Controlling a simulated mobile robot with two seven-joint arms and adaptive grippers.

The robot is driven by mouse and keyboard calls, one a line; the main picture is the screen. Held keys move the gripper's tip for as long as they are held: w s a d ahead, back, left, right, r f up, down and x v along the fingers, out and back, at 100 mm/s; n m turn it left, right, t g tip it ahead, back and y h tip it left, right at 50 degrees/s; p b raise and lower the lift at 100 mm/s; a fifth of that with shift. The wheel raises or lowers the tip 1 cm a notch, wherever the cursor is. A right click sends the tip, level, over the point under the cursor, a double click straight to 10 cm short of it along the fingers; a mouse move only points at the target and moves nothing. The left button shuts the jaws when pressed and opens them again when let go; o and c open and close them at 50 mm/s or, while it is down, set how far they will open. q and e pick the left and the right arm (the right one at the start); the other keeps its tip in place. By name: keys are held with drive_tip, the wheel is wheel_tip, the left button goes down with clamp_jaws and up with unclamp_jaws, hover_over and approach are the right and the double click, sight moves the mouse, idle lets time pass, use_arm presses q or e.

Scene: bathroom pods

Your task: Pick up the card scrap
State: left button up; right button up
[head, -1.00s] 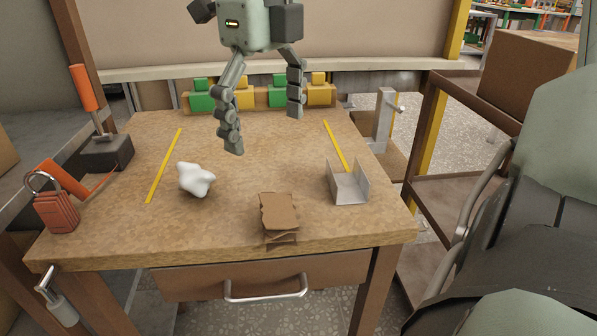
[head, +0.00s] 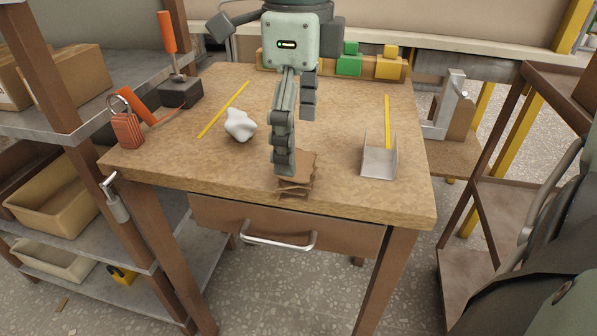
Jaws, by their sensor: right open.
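The card scrap (head: 301,178) is a small brown crumpled, folded stack near the front edge of the wooden workbench (head: 220,170). My right gripper (head: 296,142) is open and points down over the bench. Its nearer finger overlaps the left part of the card scrap in the picture and hides some of it. I cannot tell whether that finger touches the card. The farther finger shows behind it, above the bench, with nothing seen between the fingers. My left gripper is not in view.
A white crumpled lump (head: 240,124) lies left of the card scrap, and a metal U-shaped bracket (head: 379,163) stands right of it. A red padlock (head: 127,130) is at the bench's left edge. Coloured blocks (head: 349,66) line the back. The drawer handle (head: 278,243) sticks out in front.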

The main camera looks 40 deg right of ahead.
sight(297, 162)
wheel_tip(297, 162, down, 4)
drive_tip(key=shift+s+f, duration=0.1)
drive_tip(key=shift+f, duration=0.15)
drive_tip(key=shift+c, duration=0.3)
drive_tip(key=c, duration=1.1)
drive_tip(key=shift+r, duration=0.15)
